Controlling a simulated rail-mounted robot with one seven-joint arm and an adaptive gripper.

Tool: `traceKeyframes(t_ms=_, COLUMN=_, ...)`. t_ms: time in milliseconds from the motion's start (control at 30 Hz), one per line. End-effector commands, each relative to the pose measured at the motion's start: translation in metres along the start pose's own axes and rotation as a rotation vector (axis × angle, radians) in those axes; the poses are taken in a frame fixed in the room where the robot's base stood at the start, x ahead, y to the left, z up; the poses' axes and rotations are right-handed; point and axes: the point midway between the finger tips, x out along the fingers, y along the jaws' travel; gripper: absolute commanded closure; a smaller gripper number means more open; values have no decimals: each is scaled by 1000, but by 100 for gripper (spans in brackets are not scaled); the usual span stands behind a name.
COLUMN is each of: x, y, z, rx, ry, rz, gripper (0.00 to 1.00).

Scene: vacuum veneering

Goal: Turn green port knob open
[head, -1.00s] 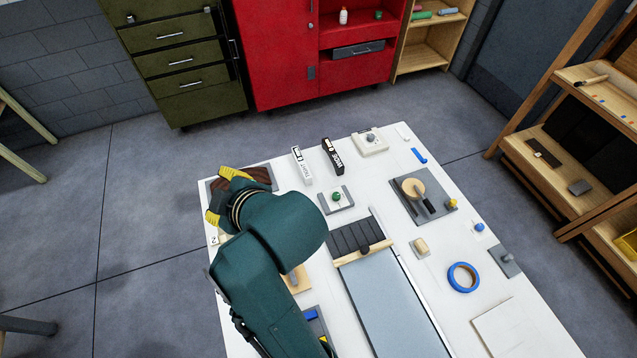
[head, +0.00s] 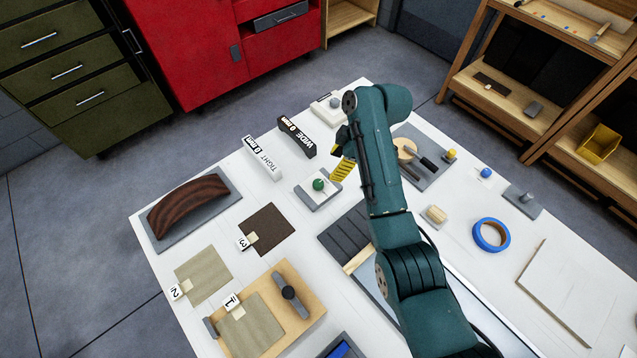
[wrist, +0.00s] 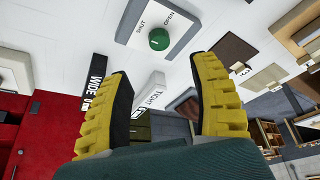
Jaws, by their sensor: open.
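The green port knob (head: 318,184) is a small round knob on a grey and white base plate (head: 330,200) on the white table. The wrist view shows the knob (wrist: 159,39) with a light mark on top, beneath the labels SHUT and OPEN. My gripper (head: 343,168) has yellow ribbed fingers and is just right of the knob in the head view. In the wrist view, my gripper (wrist: 162,85) has its two fingers wide apart, nothing between them. The knob lies beyond the fingertips, apart from them.
A black WIDE block (head: 297,138) and a white TIGHT block (head: 262,158) stand behind the knob. A dark curved wooden form (head: 188,205) and numbered veneer sheets (head: 268,228) lie to the left. Blue tape (head: 491,235) lies to the right.

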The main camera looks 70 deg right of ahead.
Motion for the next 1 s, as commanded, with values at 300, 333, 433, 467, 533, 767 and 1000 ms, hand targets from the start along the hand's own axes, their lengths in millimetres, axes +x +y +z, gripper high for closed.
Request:
traceKeyframes(t_ms=300, x=78, y=0, z=0, rx=-1, ry=-1, rz=-1, gripper=39)
traceKeyframes(t_ms=333, x=84, y=0, z=0, rx=-1, ry=-2, rz=-2, gripper=39)
traceKeyframes(t_ms=433, x=101, y=0, z=0, rx=-1, ry=-1, rz=0, gripper=39)
traceKeyframes(t_ms=467, x=104, y=0, z=0, rx=-1, ry=-1, rz=-1, gripper=39)
traceKeyframes(t_ms=533, x=110, y=1, z=-1, rx=-2, ry=0, rz=2, gripper=39)
traceKeyframes(t_ms=767, x=113, y=0, z=-1, rx=-1, ry=0, rz=2, gripper=39)
traceKeyframes(t_ms=1000, x=113, y=0, z=-1, rx=-1, ry=0, rz=2, gripper=68)
